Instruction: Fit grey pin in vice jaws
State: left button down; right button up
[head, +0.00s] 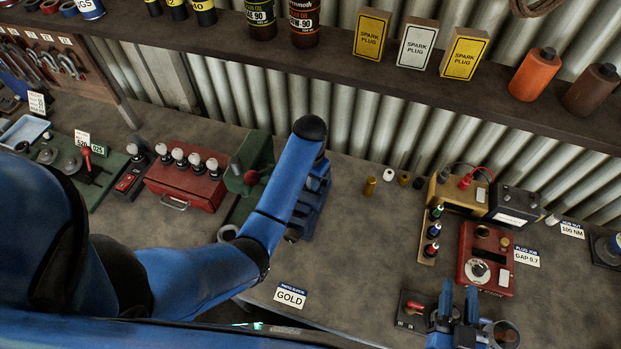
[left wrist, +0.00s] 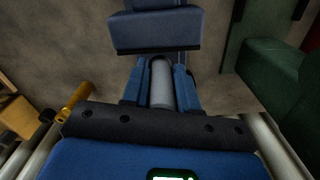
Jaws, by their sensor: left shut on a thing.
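The grey pin (left wrist: 161,85) is a plain upright-looking cylinder between the fingers of my left gripper (left wrist: 160,92). The gripper is shut on it. A blue block (left wrist: 155,30) with a dark lower edge, which looks like part of the vice, lies just past the fingertips in the left wrist view. I cannot tell whether the pin touches it. In the head view my left arm covers the gripper, the pin and most of the vice. My right gripper (head: 459,312) is at the lower right with its two fingers apart and nothing visible between them.
A green machine (head: 252,170) and a red chest (head: 187,184) stand left of my left arm. A red plug tester (head: 485,258) is near my right gripper. A GOLD card (head: 291,296) lies near the front edge.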

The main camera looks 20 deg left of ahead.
pick_arm(q)
jog(key=shift+f+b, duration=0.6)
jog(key=shift+f, duration=0.4)
dwell(0.3)
jog(key=shift+c, duration=2.2)
grip_release()
jog(key=shift+r, duration=0.1)
